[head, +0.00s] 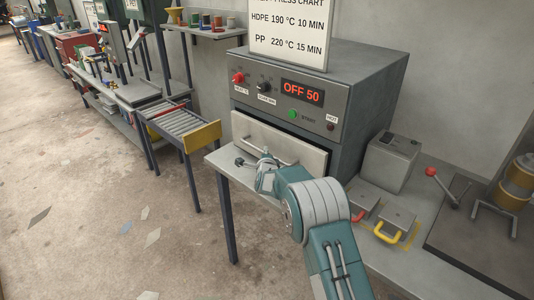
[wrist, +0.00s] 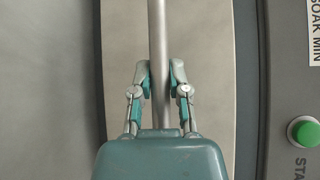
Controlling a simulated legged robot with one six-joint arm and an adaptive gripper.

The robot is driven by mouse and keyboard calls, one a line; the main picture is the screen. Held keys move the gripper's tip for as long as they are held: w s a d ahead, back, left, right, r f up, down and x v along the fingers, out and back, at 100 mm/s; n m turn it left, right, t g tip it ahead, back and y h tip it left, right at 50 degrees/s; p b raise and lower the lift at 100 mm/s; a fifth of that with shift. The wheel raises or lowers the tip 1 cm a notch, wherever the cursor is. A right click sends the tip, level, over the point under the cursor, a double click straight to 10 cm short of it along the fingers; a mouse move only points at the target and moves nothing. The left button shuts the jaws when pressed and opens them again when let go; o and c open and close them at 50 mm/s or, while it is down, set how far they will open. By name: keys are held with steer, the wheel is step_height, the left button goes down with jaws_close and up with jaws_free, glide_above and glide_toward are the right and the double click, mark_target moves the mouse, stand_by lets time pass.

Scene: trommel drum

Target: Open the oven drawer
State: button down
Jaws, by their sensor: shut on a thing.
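The oven (head: 350,90) is a grey box on the bench with a red display reading OFF 50. Its pale drawer front (head: 290,140) sits below the control panel, with a dark gap along its top edge. I cannot tell how far out the drawer stands. In the wrist view the drawer front (wrist: 125,50) fills the middle, and its round metal bar handle (wrist: 158,30) runs upright through the picture. My gripper (wrist: 160,85) is shut around the bar, one finger on each side. In the head view my gripper (head: 258,163) is at the handle, partly hidden by my arm.
A roller conveyor (head: 180,122) with a yellow end plate stands left of the oven. A grey box (head: 390,160) and plates with red and yellow handles (head: 390,228) lie on the bench at right. The floor (head: 100,220) in front is open, with some scattered scraps.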

steer(key=s+a, duration=1)
steer(key=s, duration=0.3)
steer(key=s+a, duration=1.1)
steer(key=s, duration=0.3)
steer(key=shift+f, duration=0.25)
steer(key=c, duration=0.6)
jaws_free()
steer(key=shift+w+a, duration=0.1)
steer(key=shift+r, duration=0.1)
steer(key=s+d+r, duration=0.1)
steer(key=s, duration=1)
steer(key=shift+s+d+r, duration=0.2)
steer(key=shift+s+d, duration=0.05)
steer(key=shift+s, duration=0.1)
